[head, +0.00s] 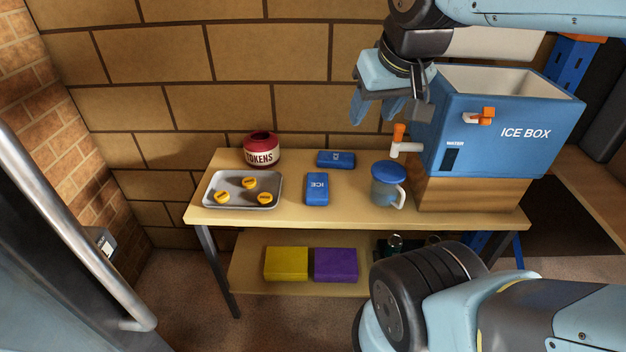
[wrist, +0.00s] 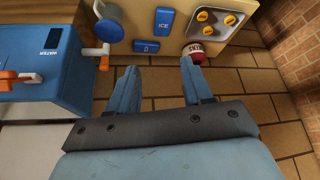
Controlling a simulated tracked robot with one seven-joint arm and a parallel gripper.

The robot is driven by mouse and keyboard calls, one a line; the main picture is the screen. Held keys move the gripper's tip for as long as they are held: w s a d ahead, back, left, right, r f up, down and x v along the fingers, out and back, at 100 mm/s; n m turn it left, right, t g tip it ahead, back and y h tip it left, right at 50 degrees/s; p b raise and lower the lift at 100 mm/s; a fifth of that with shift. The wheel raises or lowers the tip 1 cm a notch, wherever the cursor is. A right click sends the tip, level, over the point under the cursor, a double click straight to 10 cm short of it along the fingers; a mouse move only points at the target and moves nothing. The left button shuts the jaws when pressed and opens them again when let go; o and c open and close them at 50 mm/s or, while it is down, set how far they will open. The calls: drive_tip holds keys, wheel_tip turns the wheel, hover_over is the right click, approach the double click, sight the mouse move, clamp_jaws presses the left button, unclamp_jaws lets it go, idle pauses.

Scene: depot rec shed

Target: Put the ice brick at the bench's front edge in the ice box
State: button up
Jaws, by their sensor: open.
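The blue ice brick nearer the bench's front edge (head: 317,189) lies flat mid-bench; it also shows in the wrist view (wrist: 164,21). A second blue ice brick (head: 335,159) lies behind it, near the wall, and in the wrist view (wrist: 146,46) it is closer to my fingers. The blue ice box (head: 480,140) stands on a wooden block at the bench's right end, its top open and pale inside; it is at the left of the wrist view (wrist: 50,75). My gripper (head: 374,112) is open and empty, raised above the bench's back, left of the ice box.
The bench (head: 350,213) also holds a grey tray (head: 236,204) with yellow tokens, a red-and-white tokens jar (head: 262,150) and a blue lidded jug (head: 388,185). A tap (head: 402,146) sticks out left from the ice box. Yellow (head: 286,264) and purple (head: 336,265) blocks lie on the lower shelf.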

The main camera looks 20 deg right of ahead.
drive_tip(key=shift+o, duration=0.7)
drive_tip(key=shift+w, duration=0.3)
drive_tip(key=o, duration=0.8)
drive_tip(key=shift+m+g+y, duration=0.4)
drive_tip(key=shift+g+y, duration=0.1)
drive_tip(key=shift+g, duration=0.2)
drive_tip(key=w+f, duration=0.1)
drive_tip(key=w, duration=0.2)
drive_tip(key=w+f, duration=0.1)
drive_tip(key=w, duration=0.1)
drive_tip(key=w+a+f, duration=0.1)
drive_tip(key=w+f, duration=0.1)
drive_tip(key=w, duration=0.1)
drive_tip(key=shift+w, duration=0.3)
drive_tip(key=shift+c, duration=0.2)
drive_tip(key=m+g+h, duration=0.1)
drive_tip(key=m+g, duration=0.2)
hover_over(317, 185)
drive_tip(key=s, duration=0.2)
wheel_tip(317, 185, down, 22)
drive_tip(key=shift+w+f, duration=0.3)
drive_tip(key=shift+f, duration=2.05)
drive_tip(key=shift+w+f, duration=0.35)
drive_tip(key=shift+f, duration=2.05)
drive_tip(key=shift+w+f, duration=0.3)
drive_tip(key=shift+f, duration=2.05)
